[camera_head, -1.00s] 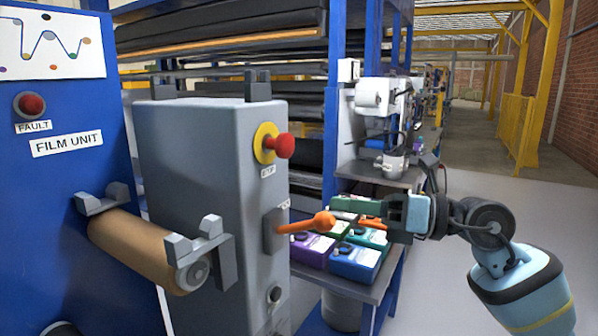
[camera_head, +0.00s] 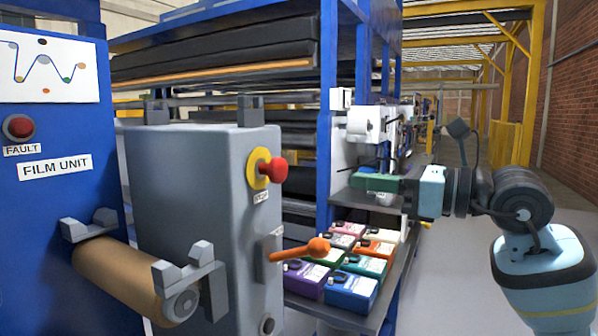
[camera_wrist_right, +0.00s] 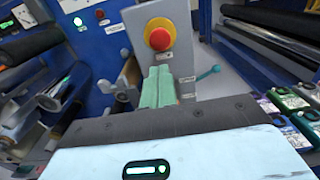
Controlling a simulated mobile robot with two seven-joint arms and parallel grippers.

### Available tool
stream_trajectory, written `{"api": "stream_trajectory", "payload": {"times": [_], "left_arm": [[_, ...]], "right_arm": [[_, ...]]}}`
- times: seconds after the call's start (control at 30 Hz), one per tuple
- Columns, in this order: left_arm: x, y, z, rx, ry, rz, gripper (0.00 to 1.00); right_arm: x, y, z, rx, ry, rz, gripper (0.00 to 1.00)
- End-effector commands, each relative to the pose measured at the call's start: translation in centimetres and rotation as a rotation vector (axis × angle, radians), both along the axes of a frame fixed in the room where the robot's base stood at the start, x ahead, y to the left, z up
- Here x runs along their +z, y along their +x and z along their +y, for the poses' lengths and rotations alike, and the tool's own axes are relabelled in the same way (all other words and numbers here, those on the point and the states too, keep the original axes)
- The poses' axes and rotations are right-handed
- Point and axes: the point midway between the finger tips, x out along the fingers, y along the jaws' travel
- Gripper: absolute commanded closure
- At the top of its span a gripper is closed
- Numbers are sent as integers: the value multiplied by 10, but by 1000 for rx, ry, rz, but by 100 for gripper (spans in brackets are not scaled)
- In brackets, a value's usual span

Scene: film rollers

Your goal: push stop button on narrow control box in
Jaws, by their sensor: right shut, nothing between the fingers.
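The narrow grey control box (camera_head: 195,190) stands beside the blue film unit. Its red stop button (camera_head: 274,170) sits on a yellow ring on the box's right-hand face, above a small label. In the right wrist view the button (camera_wrist_right: 159,38) faces me, just beyond the fingertips. My right gripper (camera_head: 358,183) is shut and empty, at about button height and apart from it to the right. Its green fingers also show closed together in the right wrist view (camera_wrist_right: 158,85). My left gripper is not in view.
An orange lever (camera_head: 300,249) sticks out from the box below the button. A shelf with several coloured cartons (camera_head: 350,290) lies below my right gripper. A film roller (camera_head: 120,275) is mounted at left.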

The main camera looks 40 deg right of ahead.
Motion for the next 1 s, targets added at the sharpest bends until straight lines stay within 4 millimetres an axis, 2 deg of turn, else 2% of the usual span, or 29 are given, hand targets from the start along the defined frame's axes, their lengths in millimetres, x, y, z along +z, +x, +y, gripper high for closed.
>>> {"api": "stream_trajectory", "payload": {"times": [0.7, 1.0], "left_arm": [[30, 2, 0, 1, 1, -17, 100], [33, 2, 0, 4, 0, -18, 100]], "right_arm": [[4, 91, 38, 2, 2, -4, 100], [1, 112, 47, 2, 0, -2, 100]]}}
